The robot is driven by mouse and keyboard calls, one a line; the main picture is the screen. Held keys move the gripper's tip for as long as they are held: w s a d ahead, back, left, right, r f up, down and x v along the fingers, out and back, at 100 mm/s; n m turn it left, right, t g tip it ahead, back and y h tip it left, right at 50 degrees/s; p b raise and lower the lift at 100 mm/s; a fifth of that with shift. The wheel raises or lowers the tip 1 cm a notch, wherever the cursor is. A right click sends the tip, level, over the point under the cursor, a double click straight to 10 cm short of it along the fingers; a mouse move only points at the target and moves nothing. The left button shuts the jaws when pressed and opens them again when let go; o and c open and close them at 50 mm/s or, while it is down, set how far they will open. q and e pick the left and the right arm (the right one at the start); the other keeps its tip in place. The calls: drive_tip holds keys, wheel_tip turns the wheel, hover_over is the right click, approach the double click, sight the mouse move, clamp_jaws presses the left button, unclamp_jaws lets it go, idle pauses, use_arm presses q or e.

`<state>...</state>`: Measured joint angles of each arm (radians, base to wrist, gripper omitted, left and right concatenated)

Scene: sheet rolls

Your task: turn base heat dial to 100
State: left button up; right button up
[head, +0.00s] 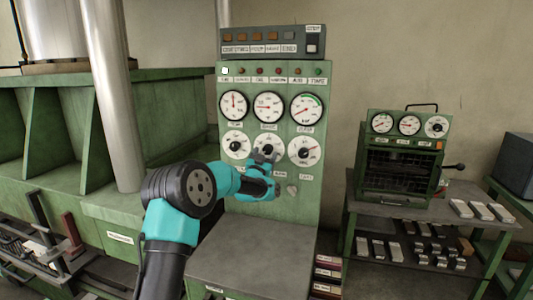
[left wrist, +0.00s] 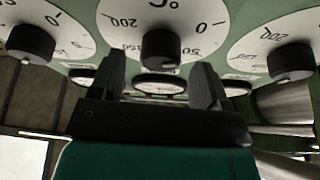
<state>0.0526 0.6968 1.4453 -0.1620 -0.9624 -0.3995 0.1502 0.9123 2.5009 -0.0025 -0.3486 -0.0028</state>
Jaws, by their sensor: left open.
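A green control panel (head: 231,187) carries three white dials with black knobs in a row. The middle dial (head: 266,139) is partly hidden by my left gripper (head: 265,160) in the head view. In the left wrist view the middle dial (left wrist: 124,22) appears upside down, with °C, 0, 50, 150 and 200 readable. Its black knob (left wrist: 160,46) lies beyond and between the fingertips of my left gripper (left wrist: 160,65), which is open and empty. I cannot read the dial name labels or tell the exact setting. My right gripper is not in view.
The left dial (head: 236,145) and right dial (head: 304,150) sit close on either side. Three round gauges (head: 269,107) are above. A grey ledge (head: 255,250) juts out below the panel. A small oven (head: 400,165) stands on a table at right.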

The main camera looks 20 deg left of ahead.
use_arm(q)
drive_tip(key=shift+x, duration=0.95)
drive_tip(key=shift+c, duration=0.3)
drive_tip(key=c, duration=0.9)
